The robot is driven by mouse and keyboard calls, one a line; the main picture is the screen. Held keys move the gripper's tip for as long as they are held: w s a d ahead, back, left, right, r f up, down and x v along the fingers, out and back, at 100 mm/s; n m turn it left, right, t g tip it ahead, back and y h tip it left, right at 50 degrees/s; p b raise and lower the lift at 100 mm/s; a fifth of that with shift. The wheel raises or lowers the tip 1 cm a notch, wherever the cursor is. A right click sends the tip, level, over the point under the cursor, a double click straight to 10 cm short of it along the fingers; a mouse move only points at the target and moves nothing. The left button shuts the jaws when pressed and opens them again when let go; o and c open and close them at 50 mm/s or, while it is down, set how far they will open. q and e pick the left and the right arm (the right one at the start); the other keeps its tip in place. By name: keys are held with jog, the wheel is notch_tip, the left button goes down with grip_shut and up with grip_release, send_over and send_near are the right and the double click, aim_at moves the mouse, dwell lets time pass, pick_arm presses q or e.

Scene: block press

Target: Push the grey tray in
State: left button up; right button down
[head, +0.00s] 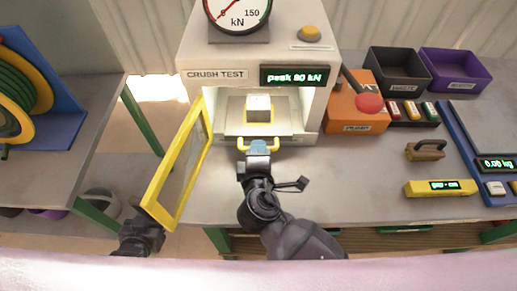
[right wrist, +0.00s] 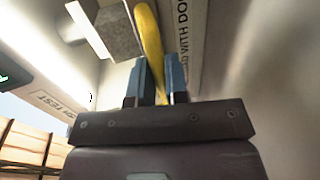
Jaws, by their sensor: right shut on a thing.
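The grey tray (head: 234,129) is in the opening of the crush-test press (head: 196,115) and carries a pale block (head: 258,103). Its yellow handle (head: 275,146) faces me at the front edge of the opening. My right gripper (head: 258,147) is shut on this handle. In the right wrist view, the blue fingers (right wrist: 160,80) sit on both sides of the yellow handle (right wrist: 148,35). The yellow-framed press door (head: 181,165) stands open to the left. My left gripper (head: 140,238) is dark and low by the door's bottom corner; its fingers are unclear.
The press display (head: 297,76) reads "peak 80 kN". An orange box (head: 355,112) with a red round top stands right of the press, with a black bin (head: 397,72) and a purple bin (head: 455,68) behind. A yellow gauge (head: 440,188) lies at right. The bench front right of my arm is clear.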

aim_at(258, 138)
jog(key=x, duration=0.2)
jog(key=r+x, duration=0.1)
jog(key=x, duration=0.1)
jog(key=shift+w+f, duration=0.15)
jog(key=c, duration=1.1)
grip_release()
jog(key=shift+c, duration=0.2)
jog(key=shift+s, duration=0.2)
jog(key=v, duration=1)
jog(key=shift+s, duration=0.3)
